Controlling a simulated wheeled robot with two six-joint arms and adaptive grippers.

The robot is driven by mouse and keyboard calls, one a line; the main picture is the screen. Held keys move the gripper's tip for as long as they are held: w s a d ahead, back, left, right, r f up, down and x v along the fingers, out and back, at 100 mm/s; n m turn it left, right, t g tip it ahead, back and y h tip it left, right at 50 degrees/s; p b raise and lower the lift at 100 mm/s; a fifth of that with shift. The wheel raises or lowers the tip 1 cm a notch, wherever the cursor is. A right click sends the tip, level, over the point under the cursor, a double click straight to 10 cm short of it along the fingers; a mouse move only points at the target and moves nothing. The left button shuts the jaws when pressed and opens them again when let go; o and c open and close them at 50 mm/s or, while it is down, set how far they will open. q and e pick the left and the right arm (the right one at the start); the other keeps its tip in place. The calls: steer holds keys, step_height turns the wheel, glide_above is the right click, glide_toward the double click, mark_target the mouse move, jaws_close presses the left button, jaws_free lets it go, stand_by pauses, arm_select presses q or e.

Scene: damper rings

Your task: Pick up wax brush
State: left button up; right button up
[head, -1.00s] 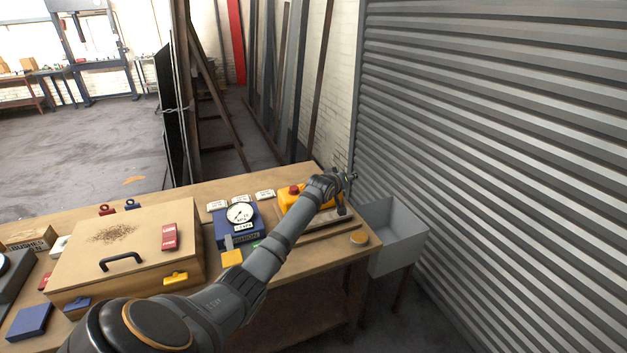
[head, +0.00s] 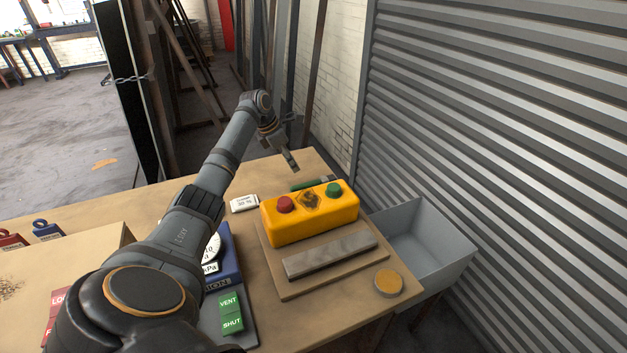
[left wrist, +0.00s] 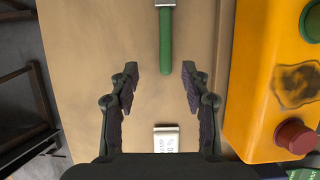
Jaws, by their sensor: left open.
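The wax brush, with a green handle and a metal ferrule, lies on the bench behind the yellow button box, seen in the head view (head: 313,183) and the left wrist view (left wrist: 165,42). In the wrist view its ferrule is cut off by the top edge. My left gripper (head: 292,160) is open and empty, above the bench at the brush's far-left side. In the wrist view, the handle's end lies between and slightly ahead of the open fingertips (left wrist: 160,70). I cannot tell the exact height above it. My right gripper is not in view.
The yellow box (head: 318,222) with red and green buttons stands close beside the brush. A white label card (head: 244,203) lies to the left. A grey metal bar (head: 330,255) and an amber round tin (head: 388,283) are in front. A grey bin (head: 440,245) hangs right.

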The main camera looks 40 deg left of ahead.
mark_target(305, 183)
arm_select(q)
steer(key=shift+d+f, duration=0.75)
steer(key=shift+f, duration=0.1)
steer(key=x, duration=0.2)
steer(key=shift+w+a+f, duration=0.25)
steer(key=shift+w+f, duration=0.05)
steer(key=shift+w, duration=0.05)
steer(key=shift+w+d+f, duration=0.1)
steer(key=shift+d+f, duration=0.2)
steer(key=shift+f, duration=0.25)
steer(key=x, duration=0.4)
steer(key=shift+w+f, duration=0.1)
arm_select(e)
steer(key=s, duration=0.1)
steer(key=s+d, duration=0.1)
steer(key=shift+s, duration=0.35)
arm_select(q)
jaws_close()
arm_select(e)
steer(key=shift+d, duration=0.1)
